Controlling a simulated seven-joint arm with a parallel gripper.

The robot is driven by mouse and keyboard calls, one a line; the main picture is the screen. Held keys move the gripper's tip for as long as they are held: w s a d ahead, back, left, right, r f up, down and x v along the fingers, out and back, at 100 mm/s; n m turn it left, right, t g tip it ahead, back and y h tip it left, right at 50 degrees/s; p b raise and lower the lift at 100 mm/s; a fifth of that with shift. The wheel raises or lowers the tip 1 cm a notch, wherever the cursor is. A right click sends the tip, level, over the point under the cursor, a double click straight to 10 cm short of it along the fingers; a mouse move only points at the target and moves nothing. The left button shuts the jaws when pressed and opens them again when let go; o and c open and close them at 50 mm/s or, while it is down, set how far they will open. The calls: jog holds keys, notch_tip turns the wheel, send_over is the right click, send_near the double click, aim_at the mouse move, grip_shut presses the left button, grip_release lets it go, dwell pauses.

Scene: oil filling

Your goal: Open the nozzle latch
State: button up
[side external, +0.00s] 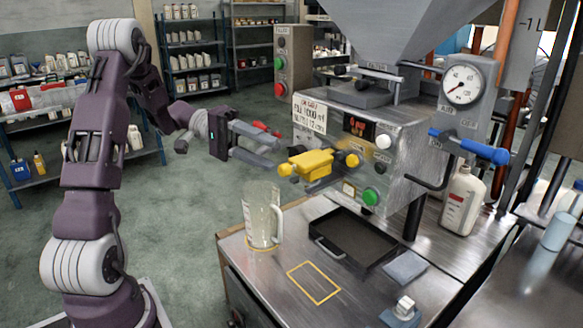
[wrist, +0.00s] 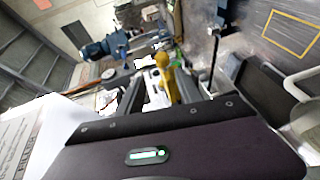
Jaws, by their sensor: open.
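The yellow nozzle latch (side external: 312,163) sticks out to the left from the front of the metal filling machine (side external: 400,140), below its display. In the wrist view the yellow part (wrist: 163,62) shows ahead, between the lines of the two fingers. My gripper (side external: 279,154) is open, with its fingers pointing right toward the yellow latch's left end. The fingertips are close to that end; whether they touch it I cannot tell. Nothing is seen held between the fingers. In the wrist view the dark gripper body hides the lower part.
A clear jug (side external: 262,215) stands on the metal bench below the gripper. A black drip tray (side external: 346,238) lies to its right, and a yellow outlined rectangle (side external: 314,282) is clear. A blue handle (side external: 470,147) and a white bottle (side external: 462,200) are at the right.

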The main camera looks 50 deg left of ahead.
aim_at(291, 168)
jog(key=x, duration=0.4)
jog(key=f+x, duration=0.1)
jog(key=x, duration=0.2)
grip_shut()
jog(key=shift+s, duration=0.1)
dwell(1.1)
